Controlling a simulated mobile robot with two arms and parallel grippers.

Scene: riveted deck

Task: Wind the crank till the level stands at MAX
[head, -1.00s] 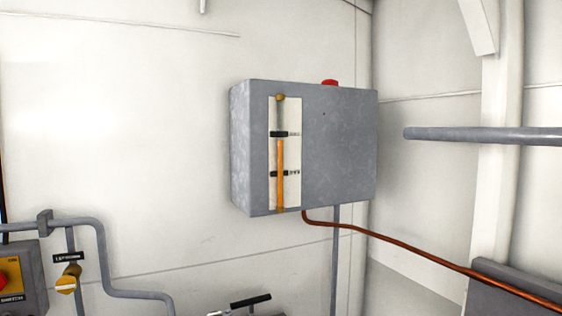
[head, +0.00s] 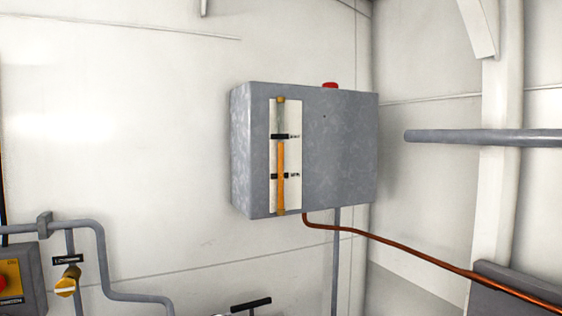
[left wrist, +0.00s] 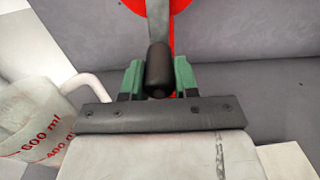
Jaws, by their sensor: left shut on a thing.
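The grey tank (head: 340,150) hangs on the wall in the head view. Its gauge (head: 294,112) has a clear tube with an orange column (head: 281,160). The column's top is just below the upper black mark (head: 279,136) and well above the lower one (head: 279,176). The mark labels are too small to read. In the left wrist view, my left gripper (left wrist: 158,78) has green fingers shut on the black grip (left wrist: 157,64) of the red crank (left wrist: 169,35). Most of the crank is out of frame. My right gripper is in neither current view.
A copper pipe (head: 400,243) runs from the tank to the lower right. A yellow valve knob (head: 66,287) and a grey switch box (head: 30,270) are at lower left. A black bar handle (head: 250,304) shows at the bottom. A measuring vessel (left wrist: 40,120) stands left of my left gripper.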

